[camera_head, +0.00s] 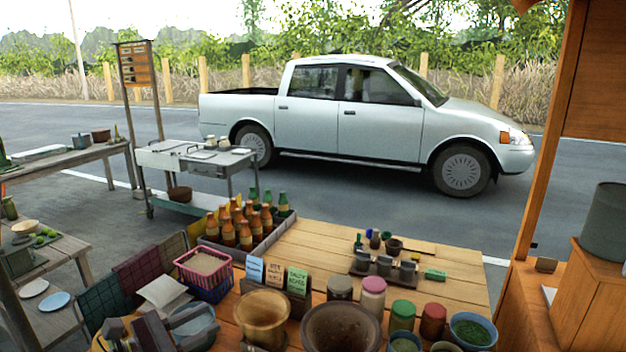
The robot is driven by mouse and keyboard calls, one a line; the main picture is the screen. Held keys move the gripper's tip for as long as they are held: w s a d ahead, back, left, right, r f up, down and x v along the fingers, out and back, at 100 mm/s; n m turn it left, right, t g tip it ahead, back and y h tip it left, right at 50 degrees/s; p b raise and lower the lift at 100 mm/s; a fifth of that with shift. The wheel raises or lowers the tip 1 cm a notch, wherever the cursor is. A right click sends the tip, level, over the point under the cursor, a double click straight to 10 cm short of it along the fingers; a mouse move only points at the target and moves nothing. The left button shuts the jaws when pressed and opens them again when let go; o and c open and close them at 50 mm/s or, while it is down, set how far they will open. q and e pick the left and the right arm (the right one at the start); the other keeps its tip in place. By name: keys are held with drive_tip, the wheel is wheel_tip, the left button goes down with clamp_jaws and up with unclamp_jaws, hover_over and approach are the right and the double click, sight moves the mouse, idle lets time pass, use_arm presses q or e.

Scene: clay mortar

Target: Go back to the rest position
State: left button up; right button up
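My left gripper (132,330) shows at the bottom left edge, partly cut off by the frame, as dark grey and brownish blocks. It is beside a pale blue-grey bowl (195,326), and I cannot tell whether they touch. I cannot make out whether its fingers are open or shut. No thing is clearly held in it. My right gripper is not in view. A tan clay mortar (263,312) stands upright on the wooden table (330,245) at the bottom middle. A wider dark brown clay bowl (341,330) stands to its right, cut off at the bottom.
A crate of sauce bottles (245,232), a pink basket (203,265) and small label cards (275,274) stand left of centre. Lidded jars (373,294) and a green-filled bowl (472,331) stand at the right. A wooden post (550,130) rises further right.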

use_arm(q)
drive_tip(key=s+a+r+n+t+y, duration=0.15)
drive_tip(key=a+n+t+y, duration=0.4)
drive_tip(key=n, duration=0.65)
drive_tip(key=s+a+r+n+t+y, duration=0.1)
drive_tip(key=s+a+n+t+y, duration=0.35)
drive_tip(key=n, duration=0.65)
drive_tip(key=s+a+f+n+g+y, duration=0.3)
drive_tip(key=s+f+n+g+y, duration=0.15)
drive_tip(key=f+n, duration=0.35)
drive_tip(key=s+a+f+n+g+y, duration=0.4)
drive_tip(key=f+n+g+y, duration=0.15)
drive_tip(key=n, duration=0.45)
drive_tip(key=s+d+f+n+g+h, duration=0.2)
drive_tip(key=s+d+f+n+g, duration=0.25)
drive_tip(key=s, duration=0.35)
drive_tip(key=s+d+f+n+g+h, duration=0.2)
drive_tip(key=s+d+f+n+g, duration=0.15)
drive_tip(key=s+f, duration=0.35)
wheel_tip(320, 180, down, 31)
drive_tip(key=s+a+g+h+b, duration=0.1)
drive_tip(key=s+a+g+b, duration=0.15)
drive_tip(key=b, duration=0.25)
drive_tip(key=s+d+f+b, duration=0.1)
drive_tip(key=s+f+b, duration=0.2)
drive_tip(key=s+f, duration=1.1)
wheel_tip(320, 180, down, 4)
drive_tip(key=shift+s+d+r+g+b, duration=0.15)
drive_tip(key=shift+s+d+g+b, duration=0.15)
drive_tip(key=shift+s+d+g, duration=0.1)
